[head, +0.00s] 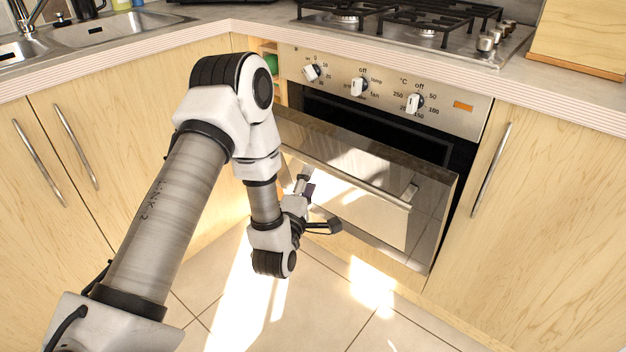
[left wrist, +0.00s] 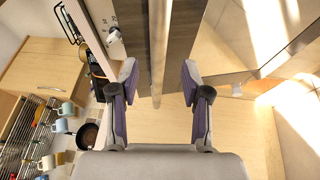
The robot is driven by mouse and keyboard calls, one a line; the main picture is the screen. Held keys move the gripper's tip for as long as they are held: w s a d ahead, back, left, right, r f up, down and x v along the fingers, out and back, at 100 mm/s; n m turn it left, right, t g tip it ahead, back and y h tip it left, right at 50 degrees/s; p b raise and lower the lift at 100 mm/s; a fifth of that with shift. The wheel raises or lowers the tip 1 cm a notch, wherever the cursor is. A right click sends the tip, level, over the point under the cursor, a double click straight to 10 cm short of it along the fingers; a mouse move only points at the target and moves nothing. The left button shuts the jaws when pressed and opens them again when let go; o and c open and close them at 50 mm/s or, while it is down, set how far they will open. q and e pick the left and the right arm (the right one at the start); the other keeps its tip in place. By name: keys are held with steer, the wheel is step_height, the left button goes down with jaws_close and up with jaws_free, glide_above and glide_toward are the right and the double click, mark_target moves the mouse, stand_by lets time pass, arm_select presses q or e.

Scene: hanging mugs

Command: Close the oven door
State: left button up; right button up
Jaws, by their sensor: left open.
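The oven door (head: 430,215) is partly open, its top edge tilted out from the oven (head: 385,85) and leaving a dark gap above it. Its long metal handle (head: 375,186) runs across the front of the door. My left gripper (head: 306,188) is at the left part of the door by the handle, partly hidden by my wrist. In the left wrist view my left gripper (left wrist: 159,85) is open, with fingers apart. The handle (left wrist: 158,45) runs lengthwise in line with the gap between them; I cannot tell whether it touches. My right gripper is not in view.
Wooden cabinets with bar handles (head: 490,170) flank the oven. A gas hob (head: 430,35) and a sink (head: 110,28) are set in the worktop. The tiled floor (head: 330,310) before the oven is clear. Mugs hang on a rack (left wrist: 20,130) in the left wrist view.

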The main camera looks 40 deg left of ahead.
mark_target(316, 162)
arm_select(q)
steer(key=x, duration=0.7)
steer(key=shift+a+r+b, duration=0.1)
steer(key=shift+a+b, duration=0.05)
steer(key=shift+b, duration=0.25)
jaws_close()
